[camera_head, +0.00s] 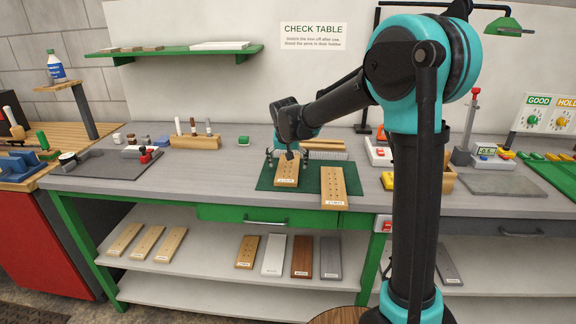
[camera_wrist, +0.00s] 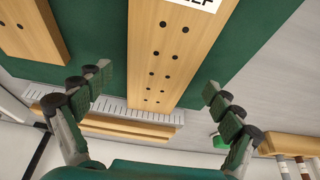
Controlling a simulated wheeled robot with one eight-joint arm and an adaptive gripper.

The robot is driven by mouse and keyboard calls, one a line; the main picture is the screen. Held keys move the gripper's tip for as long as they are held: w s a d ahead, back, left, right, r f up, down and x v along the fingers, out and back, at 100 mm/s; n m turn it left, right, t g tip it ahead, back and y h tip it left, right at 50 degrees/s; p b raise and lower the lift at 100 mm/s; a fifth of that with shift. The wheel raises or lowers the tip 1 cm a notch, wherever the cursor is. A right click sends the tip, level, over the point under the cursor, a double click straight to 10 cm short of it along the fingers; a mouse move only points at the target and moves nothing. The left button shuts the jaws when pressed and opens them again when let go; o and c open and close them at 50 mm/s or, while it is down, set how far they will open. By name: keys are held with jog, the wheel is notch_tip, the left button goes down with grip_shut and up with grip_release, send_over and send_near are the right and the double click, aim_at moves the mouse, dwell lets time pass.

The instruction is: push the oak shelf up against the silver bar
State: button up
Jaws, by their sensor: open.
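A light wooden board, apparently the oak shelf (camera_head: 287,172), lies on the green mat (camera_head: 262,184) at the middle of the workbench. In the wrist view this board (camera_wrist: 158,65) has two rows of dark holes and a white label ending in "ELF". The silver bar (camera_wrist: 112,109), with tick marks, runs across the board's far end; whether they touch, I cannot tell. In the head view the silver bar (camera_head: 340,156) is partly hidden by my arm. My gripper (camera_head: 287,157) is open over the board's far part, its fingers (camera_wrist: 155,100) spread on both sides, holding nothing.
A second light board (camera_head: 334,188) lies to the right, overhanging the mat's front edge. Wooden strips (camera_head: 324,145) lie behind the bar. A pen block (camera_head: 195,142) and a green-topped item (camera_head: 244,141) stand to the left. Small devices stand right of the mat.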

jog(key=v, duration=1.1)
jog(key=shift+r, duration=0.2)
jog(key=shift+s, duration=0.15)
